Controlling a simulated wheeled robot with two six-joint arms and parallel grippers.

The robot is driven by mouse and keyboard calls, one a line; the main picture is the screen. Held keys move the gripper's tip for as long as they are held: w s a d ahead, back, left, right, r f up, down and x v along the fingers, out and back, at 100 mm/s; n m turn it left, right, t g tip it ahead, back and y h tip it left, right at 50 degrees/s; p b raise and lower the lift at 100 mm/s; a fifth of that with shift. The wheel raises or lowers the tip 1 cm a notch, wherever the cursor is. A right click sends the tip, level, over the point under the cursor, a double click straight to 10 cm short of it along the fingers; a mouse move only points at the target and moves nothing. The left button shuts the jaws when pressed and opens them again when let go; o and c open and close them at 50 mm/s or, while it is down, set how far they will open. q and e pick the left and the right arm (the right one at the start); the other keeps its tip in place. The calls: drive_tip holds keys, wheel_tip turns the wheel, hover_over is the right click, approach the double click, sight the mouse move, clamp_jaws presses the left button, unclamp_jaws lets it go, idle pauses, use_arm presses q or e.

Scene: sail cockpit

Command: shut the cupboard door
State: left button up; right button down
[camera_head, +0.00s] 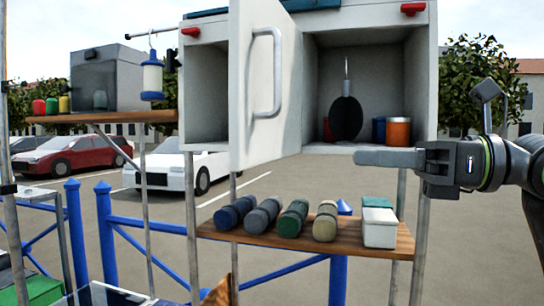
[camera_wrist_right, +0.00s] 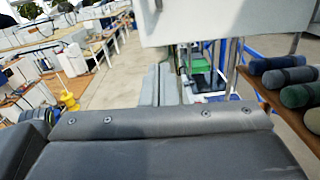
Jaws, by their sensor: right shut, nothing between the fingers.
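The cupboard door (camera_head: 254,130) is a white panel with a grey bar handle (camera_head: 267,72). It stands open, swung out towards me between the cupboard's two compartments. The white cupboard (camera_head: 427,70) shows its open right compartment, holding a dark round paddle (camera_head: 345,117), an orange tin (camera_head: 398,131) and a blue tin (camera_head: 379,130). My right gripper (camera_head: 362,157) is shut and empty, in front of the lower right compartment and apart from the door's free edge. In the right wrist view its fingers (camera_wrist_right: 160,85) point towards a white panel above. My left gripper is out of view.
A wooden shelf (camera_head: 345,240) below the cupboard holds several rolls and a white box (camera_head: 380,228). Metal posts and a blue railing (camera_head: 105,230) stand at the left. A side shelf (camera_head: 120,117) holds jars and a grey box.

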drive_tip(key=p, duration=0.6)
approach(252, 153)
drive_tip(key=x, duration=0.5)
drive_tip(key=shift+a+r, duration=0.3)
drive_tip(key=shift+w+a+f+p, duration=0.2)
drive_tip(key=shift+a+p, duration=0.2)
drive_tip(key=shift+a, duration=0.25)
drive_tip(key=shift+t+h, duration=0.3)
